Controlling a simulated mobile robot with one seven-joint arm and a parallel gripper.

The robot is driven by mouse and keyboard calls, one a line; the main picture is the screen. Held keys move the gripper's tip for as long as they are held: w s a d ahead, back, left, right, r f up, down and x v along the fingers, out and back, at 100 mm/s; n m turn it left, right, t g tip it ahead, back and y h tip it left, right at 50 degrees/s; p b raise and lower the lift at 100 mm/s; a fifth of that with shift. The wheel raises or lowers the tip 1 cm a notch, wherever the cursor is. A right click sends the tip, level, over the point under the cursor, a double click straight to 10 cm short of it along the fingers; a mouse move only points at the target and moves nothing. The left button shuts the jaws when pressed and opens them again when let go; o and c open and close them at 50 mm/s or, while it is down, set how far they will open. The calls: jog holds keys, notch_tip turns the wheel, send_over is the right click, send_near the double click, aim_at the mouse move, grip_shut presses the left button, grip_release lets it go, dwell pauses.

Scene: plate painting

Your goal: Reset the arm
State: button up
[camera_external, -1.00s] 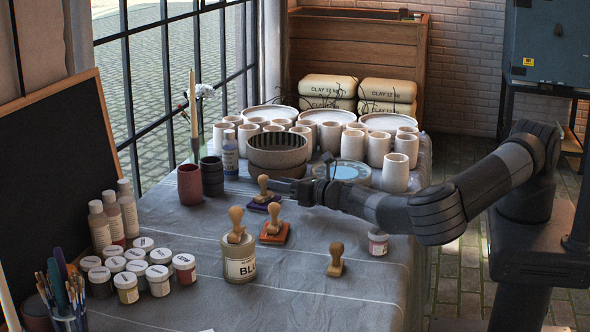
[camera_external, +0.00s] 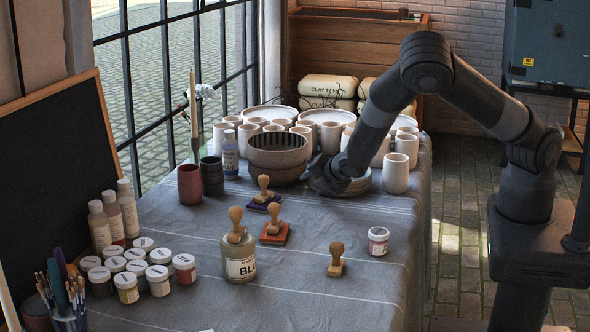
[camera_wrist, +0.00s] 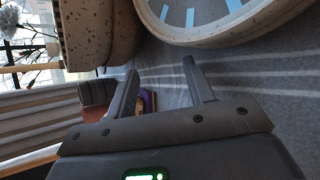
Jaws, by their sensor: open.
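My gripper (camera_wrist: 160,82) is open in the wrist view, with nothing between its two fingers. In the external view my arm is raised at the elbow and bends down to the table, its wrist and gripper end (camera_external: 325,185) close to the blue-painted plate (camera_external: 361,185), which is mostly hidden behind the arm. The plate with light blue strokes (camera_wrist: 217,12) shows at the top of the wrist view. The speckled bowl (camera_external: 277,160) stands just left of my gripper; its side also shows in the wrist view (camera_wrist: 90,32). I cannot tell whether my gripper touches either one.
Wooden-handled stamps (camera_external: 274,233) stand on colored pads in front of my gripper. A BLUE jar (camera_external: 240,262), another stamp (camera_external: 336,262) and a small jar (camera_external: 378,241) are nearer the front. White cups (camera_external: 396,172) crowd the back right. The front right cloth is clear.

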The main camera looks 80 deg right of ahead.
jog(key=s+r+m, duration=0.1)
jog(key=s+a+m+g+y, duration=0.1)
jog(key=m, duration=0.1)
jog(key=s+a+r+m+y, duration=0.1)
jog(key=shift+s+r+g, duration=0.2)
jog(key=shift+r+g, duration=0.15)
jog(key=shift+g, duration=0.05)
jog(key=s+a+r+m+g+y, duration=0.1)
jog(key=s+a+r+m+y, duration=0.3)
jog(key=r, duration=0.4)
jog(key=s+a+r+m+y, duration=0.1)
jog(key=s+a+r+m, duration=0.15)
jog(key=s+r, duration=0.45)
jog(key=s+r+m, duration=0.6)
jog(key=s+r, duration=0.8)
jog(key=s, duration=0.5)
jog(key=shift+a+r, duration=0.15)
jog(key=shift+a, duration=0.2)
